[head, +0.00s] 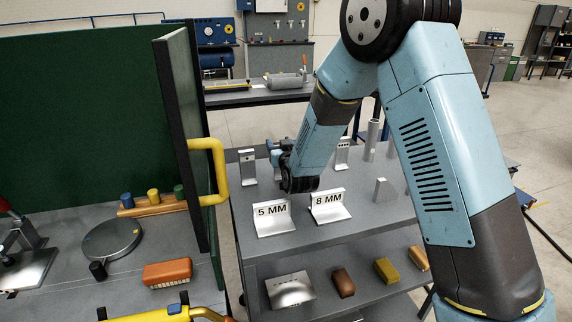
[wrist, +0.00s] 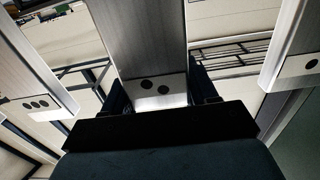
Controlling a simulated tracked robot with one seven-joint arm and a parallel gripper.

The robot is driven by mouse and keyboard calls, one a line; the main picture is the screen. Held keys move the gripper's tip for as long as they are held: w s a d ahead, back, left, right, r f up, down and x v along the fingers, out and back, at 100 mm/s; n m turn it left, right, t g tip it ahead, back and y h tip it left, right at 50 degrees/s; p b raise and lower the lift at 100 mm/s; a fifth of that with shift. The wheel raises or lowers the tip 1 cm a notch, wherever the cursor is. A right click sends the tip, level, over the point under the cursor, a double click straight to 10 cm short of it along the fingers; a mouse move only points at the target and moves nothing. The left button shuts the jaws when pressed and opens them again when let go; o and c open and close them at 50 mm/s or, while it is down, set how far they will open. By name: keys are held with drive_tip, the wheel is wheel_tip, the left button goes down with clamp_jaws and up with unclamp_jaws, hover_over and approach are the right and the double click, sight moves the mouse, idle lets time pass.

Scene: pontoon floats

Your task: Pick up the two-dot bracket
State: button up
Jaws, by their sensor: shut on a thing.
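The two-dot bracket (wrist: 152,62) is a grey metal plate with two black dots on its end face. In the wrist view it stands between the two dark fingers of my gripper (wrist: 158,92), which is shut on it. A three-dot bracket (wrist: 38,104) is at the left of the wrist view and a one-dot bracket (wrist: 298,68) at the right; both are apart from my fingers. I cannot tell whether the held bracket touches the table.
Signs reading 5 MM (head: 273,222) and 8 MM (head: 330,208) stand near the table's front edge. Grey cylinders (head: 372,138) stand at the right. A green panel door (head: 187,130) with a yellow handle (head: 213,170) is close on the left. A lower shelf (head: 320,280) holds several blocks.

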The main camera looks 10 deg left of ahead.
drive_tip(key=c, duration=0.7)
